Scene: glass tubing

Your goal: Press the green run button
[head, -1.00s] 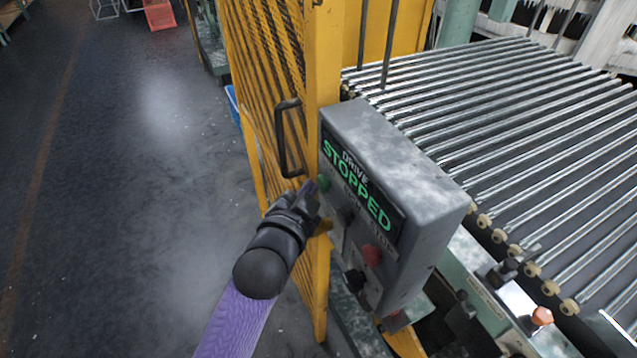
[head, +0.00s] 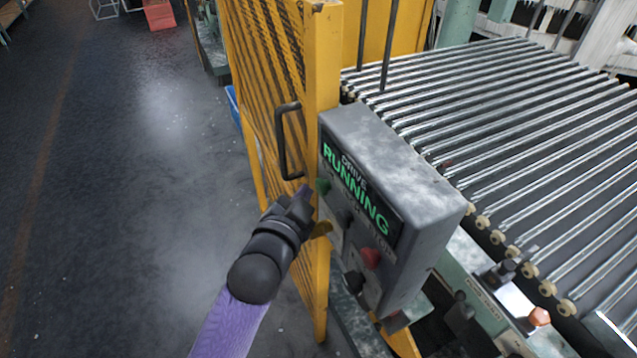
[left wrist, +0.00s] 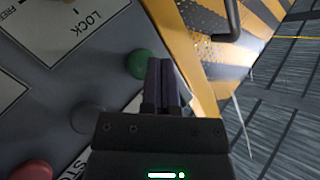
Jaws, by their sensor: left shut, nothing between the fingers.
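The green run button (head: 323,186) is on the front of the grey control box (head: 420,225), at its upper left. A red button (head: 371,258) is lower on the panel, and also shows in the left wrist view (left wrist: 34,171). My right gripper is not in view.
A yellow mesh guard (head: 268,90) with a black handle (head: 284,140) stands directly left of the box. Glass tubes on rollers (head: 520,130) lie behind it to the right. The dark floor (head: 110,200) on the left is open.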

